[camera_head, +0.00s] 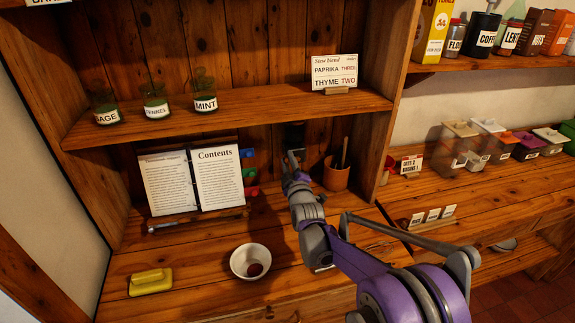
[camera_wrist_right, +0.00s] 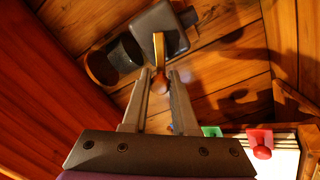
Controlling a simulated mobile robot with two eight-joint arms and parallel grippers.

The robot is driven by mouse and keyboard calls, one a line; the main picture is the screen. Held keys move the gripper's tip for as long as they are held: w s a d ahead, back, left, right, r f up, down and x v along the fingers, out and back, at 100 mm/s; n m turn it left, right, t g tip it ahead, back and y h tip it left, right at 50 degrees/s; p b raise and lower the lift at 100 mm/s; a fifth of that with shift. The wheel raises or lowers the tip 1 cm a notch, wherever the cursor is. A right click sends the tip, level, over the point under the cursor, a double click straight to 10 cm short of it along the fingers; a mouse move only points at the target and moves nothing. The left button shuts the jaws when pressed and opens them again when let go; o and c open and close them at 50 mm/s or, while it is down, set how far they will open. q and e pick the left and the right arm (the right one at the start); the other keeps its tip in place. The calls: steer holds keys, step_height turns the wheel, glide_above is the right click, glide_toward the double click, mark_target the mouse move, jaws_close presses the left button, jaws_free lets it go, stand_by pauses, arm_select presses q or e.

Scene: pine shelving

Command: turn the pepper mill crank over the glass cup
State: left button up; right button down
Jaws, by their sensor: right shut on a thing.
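The pepper mill (camera_head: 293,136) is a dark box on the back boards of the lower niche. In the right wrist view, the mill (camera_wrist_right: 172,22) shows its brass crank (camera_wrist_right: 159,50) with a wooden knob (camera_wrist_right: 160,85) at the end. My right gripper (camera_head: 292,160) reaches up to the mill, and in the wrist view its fingers (camera_wrist_right: 163,80) are shut on the knob. A dark see-through cup (camera_wrist_right: 126,52), apparently the glass cup, is beside the mill; I cannot make it out in the head view. My left gripper is not in view.
A wooden pot (camera_head: 336,176) stands close right of my right gripper. An open book (camera_head: 190,180) and coloured knobs (camera_head: 249,172) are to its left. The shelf (camera_head: 240,103) with herb glasses is above.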

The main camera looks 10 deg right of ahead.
steer(key=m, duration=0.2)
steer(key=r+m, duration=0.1)
steer(key=shift+d+r+m, duration=0.1)
steer(key=shift+d+m, duration=0.3)
steer(key=shift+d+r+m+h, duration=0.15)
steer(key=shift+d+r+m, duration=0.1)
steer(key=shift+m, duration=0.5)
steer(key=shift+d+r+m+h, duration=0.1)
steer(key=shift+d+m+h, duration=0.1)
steer(key=shift+m, duration=0.55)
steer(key=c, duration=0.7)
jaws_free()
steer(key=s+b, duration=0.1)
steer(key=s, duration=0.9)
steer(key=shift+s+a+f, duration=0.15)
steer(key=shift+s+f, duration=0.1)
steer(key=shift+s, duration=0.15)
